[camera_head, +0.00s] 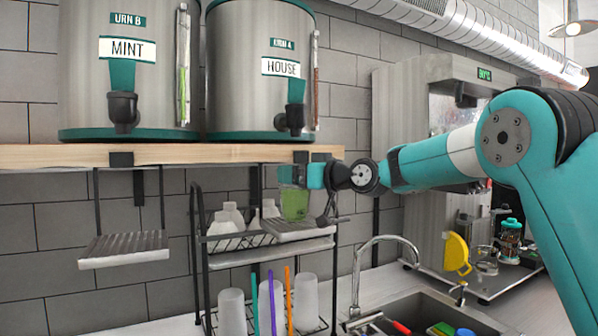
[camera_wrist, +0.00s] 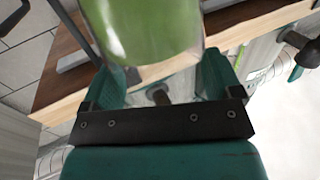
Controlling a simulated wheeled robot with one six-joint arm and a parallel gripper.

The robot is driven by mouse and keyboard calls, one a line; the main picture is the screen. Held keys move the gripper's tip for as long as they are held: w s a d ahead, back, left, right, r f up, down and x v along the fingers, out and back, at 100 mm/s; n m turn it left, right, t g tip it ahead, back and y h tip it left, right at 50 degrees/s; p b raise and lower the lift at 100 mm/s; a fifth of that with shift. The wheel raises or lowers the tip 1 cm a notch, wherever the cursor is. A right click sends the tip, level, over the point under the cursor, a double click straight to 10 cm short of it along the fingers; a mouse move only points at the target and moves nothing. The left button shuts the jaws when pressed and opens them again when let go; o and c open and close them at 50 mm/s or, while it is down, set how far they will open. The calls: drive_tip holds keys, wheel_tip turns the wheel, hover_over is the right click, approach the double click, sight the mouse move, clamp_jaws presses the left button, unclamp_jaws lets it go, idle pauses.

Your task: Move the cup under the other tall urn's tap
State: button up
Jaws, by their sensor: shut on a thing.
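The cup (camera_head: 295,204) is clear with green liquid in it. My gripper (camera_head: 299,180) is shut on it, just below the shelf edge under urn A, labelled HOUSE (camera_head: 262,75). In the wrist view the cup (camera_wrist: 145,30) stands between the two fingers of my gripper (camera_wrist: 165,80). A drip tray (camera_head: 300,229) hangs under urn A, close below the cup; I cannot tell whether they touch. Urn B, labelled MINT (camera_head: 128,85), stands to the left, with its tap (camera_head: 123,108) above the shelf front. Urn A's tap (camera_head: 292,119) is above my gripper. Another drip tray (camera_head: 123,248) hangs empty under urn B.
A wooden shelf (camera_head: 60,156) carries both urns. A black wire rack (camera_head: 200,262) with several frosted cups stands behind and below the cup. Thin black rods (camera_head: 97,205) hold the left tray. A faucet (camera_head: 357,275) and sink are at lower right.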

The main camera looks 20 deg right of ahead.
drive_tip(key=shift+f+b, duration=0.2)
drive_tip(key=shift+b, duration=0.1)
drive_tip(key=o, duration=1.3)
drive_tip(key=shift+r, duration=0.15)
